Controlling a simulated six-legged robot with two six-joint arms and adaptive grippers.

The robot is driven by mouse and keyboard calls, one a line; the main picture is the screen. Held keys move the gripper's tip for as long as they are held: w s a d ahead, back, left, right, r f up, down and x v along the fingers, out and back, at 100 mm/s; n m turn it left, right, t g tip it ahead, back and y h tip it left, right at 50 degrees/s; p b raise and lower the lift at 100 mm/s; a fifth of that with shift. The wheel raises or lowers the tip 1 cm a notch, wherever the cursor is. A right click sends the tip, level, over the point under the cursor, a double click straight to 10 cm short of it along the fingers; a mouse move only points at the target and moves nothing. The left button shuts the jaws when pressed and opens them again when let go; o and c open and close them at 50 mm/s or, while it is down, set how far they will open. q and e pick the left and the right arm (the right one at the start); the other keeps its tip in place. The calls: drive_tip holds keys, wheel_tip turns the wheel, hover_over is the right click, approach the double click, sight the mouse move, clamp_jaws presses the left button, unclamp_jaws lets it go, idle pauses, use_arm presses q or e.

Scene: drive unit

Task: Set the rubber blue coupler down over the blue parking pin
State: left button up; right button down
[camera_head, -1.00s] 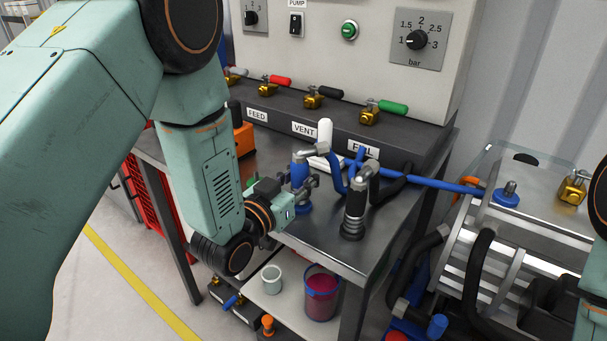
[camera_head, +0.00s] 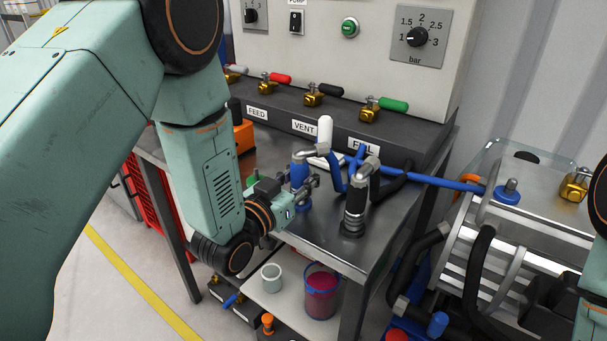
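A blue round base (camera_head: 304,205), apparently the blue parking pin's, shows directly below the coupler. The pin's upper part is hidden, so I cannot tell how far the coupler sits over it. My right gripper is out of view; only part of my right arm shows at the right edge.
A black coupler (camera_head: 354,208) with a metal elbow stands close to the right on the bench (camera_head: 318,228). Valves line the panel ledge. A cup (camera_head: 271,277) and a red-filled beaker (camera_head: 320,290) stand on the lower shelf.

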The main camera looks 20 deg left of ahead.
use_arm(q)
drive_tip(key=o, duration=0.7)
drive_tip(key=shift+c, duration=0.2)
drive_tip(key=v, duration=1.2)
drive_tip(key=f+g, duration=0.1)
drive_tip(key=f, duration=0.1)
drive_tip(key=s+f+n+g+y, duration=0.1)
drive_tip(key=f, duration=0.2)
drive_tip(key=f+g, duration=0.2)
drive_tip(key=f, duration=0.1)
drive_tip(key=shift+s+a, duration=0.15)
drive_tip(key=shift+a, duration=0.05)
drive_tip(key=s+a+f+n+g+y, duration=0.1)
drive_tip(key=s+f+g+y, duration=0.1)
drive_tip(key=s+f+g, duration=0.4)
drive_tip(key=s+a+f+n+g+y, duration=0.1)
drive_tip(key=s+f+g, duration=0.6)
drive_tip(key=s+f, duration=0.7)
drive_tip(key=s+a+y, duration=0.1)
drive_tip(key=s, duration=0.5)
drive_tip(key=shift+f+n, duration=0.35)
drive_tip(key=shift+n, duration=0.05)
